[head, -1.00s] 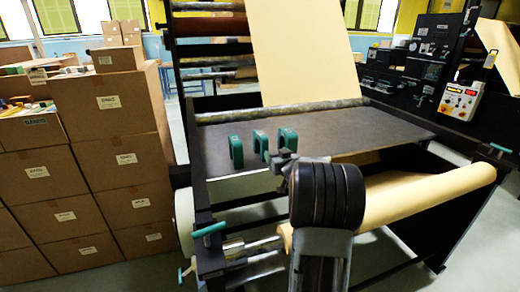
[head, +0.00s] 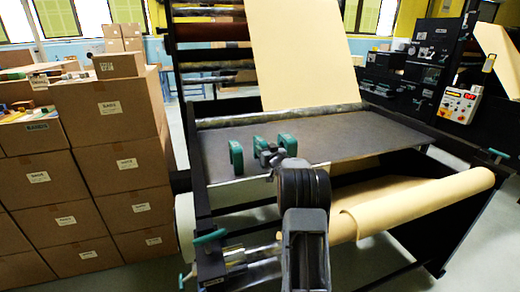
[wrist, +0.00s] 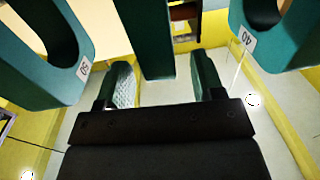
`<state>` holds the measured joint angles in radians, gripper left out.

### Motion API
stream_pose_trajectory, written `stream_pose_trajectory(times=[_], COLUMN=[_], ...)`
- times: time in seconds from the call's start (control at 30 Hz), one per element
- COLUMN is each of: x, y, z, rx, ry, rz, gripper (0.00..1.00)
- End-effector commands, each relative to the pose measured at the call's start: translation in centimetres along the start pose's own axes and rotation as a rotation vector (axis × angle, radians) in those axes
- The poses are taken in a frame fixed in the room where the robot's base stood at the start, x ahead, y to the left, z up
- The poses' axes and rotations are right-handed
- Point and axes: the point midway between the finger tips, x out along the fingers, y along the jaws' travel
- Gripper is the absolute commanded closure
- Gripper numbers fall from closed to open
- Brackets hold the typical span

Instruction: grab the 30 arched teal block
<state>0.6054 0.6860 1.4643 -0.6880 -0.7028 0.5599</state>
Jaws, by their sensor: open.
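Three teal arched blocks stand in a row on the dark table of the machine. In the head view they are the left block (head: 235,158), the middle block (head: 258,145) and the right block (head: 288,143). My gripper (head: 268,158) is at the row, partly hiding the middle and right blocks. In the wrist view my open gripper (wrist: 160,60) has the middle block (wrist: 154,35) between its two fingers; contact is unclear. The block at left (wrist: 45,60) is labelled 50 and the one at right (wrist: 262,38) is labelled 40. No label shows on the middle block.
The dark table (head: 345,135) is bare right of the blocks. A kraft paper roll (head: 420,200) lies below its front edge, near my arm. Cardboard boxes (head: 120,150) are stacked at the left. A kraft sheet (head: 305,50) rises behind the table.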

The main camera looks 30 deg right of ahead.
Motion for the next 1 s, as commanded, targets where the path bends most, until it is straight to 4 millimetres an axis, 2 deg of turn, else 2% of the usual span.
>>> stream_pose_trajectory(times=[0.2, 0.5, 1.0], x=[2.0, 2.2, 2.2], y=[0.0, 0.0, 0.0], z=[-0.1, 0.0, 0.0], rx=[0.000, 0.000, 0.000], ry=[0.000, 0.000, 0.000], rz=[-0.001, 0.000, 0.000], gripper=[0.38, 0.38, 0.85])
